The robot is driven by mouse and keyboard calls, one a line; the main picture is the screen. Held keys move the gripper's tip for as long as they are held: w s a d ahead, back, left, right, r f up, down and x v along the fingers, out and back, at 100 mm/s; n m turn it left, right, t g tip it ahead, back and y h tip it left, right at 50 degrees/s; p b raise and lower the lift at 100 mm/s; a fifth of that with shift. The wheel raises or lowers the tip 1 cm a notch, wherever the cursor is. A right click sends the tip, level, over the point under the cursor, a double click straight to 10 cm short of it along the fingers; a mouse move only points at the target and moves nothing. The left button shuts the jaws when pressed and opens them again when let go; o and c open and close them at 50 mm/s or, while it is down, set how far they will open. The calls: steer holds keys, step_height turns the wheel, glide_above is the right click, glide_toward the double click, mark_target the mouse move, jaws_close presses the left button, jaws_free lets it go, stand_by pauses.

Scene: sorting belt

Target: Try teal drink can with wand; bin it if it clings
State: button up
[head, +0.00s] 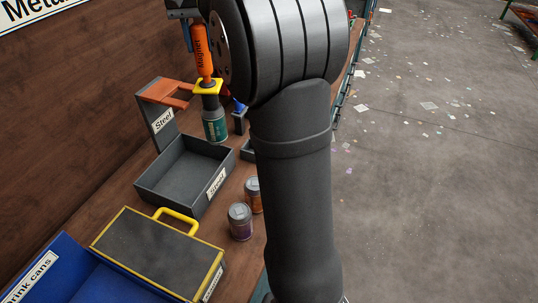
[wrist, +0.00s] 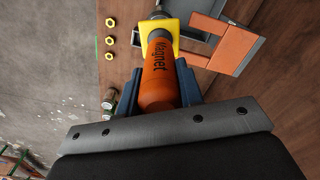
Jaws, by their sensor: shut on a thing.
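My gripper (wrist: 157,88) is shut on the orange handle of the magnet wand (head: 202,50), which points down. The wand has a yellow collar and a dark grey tip. The teal drink can (head: 215,130) is upright directly under the tip, its top seemingly touching it. It shows near the back corner of the grey steel bin (head: 162,190); I cannot tell how high its base is. In the wrist view the wand's collar (wrist: 160,36) hides the can.
An orange wand holder (head: 165,92) stands behind the bin. Two other cans, one purple (head: 240,222) and one orange (head: 253,195), stand right of the bin. A yellow-edged grey box with a handle (head: 160,252) and a blue drink cans bin (head: 45,285) are nearer.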

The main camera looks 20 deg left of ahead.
mark_target(201, 66)
steer(key=shift+a+f, duration=0.15)
steer(key=shift+f, duration=1)
steer(key=shift+a+f, duration=0.2)
steer(key=shift+f, duration=0.95)
steer(key=shift+a+f, duration=0.15)
steer(key=shift+f, duration=1)
steer(key=a, duration=0.8)
steer(key=shift+a, duration=0.25)
steer(key=shift+r, duration=1.6)
steer(key=shift+f, duration=1.6)
steer(key=shift+d, duration=0.1)
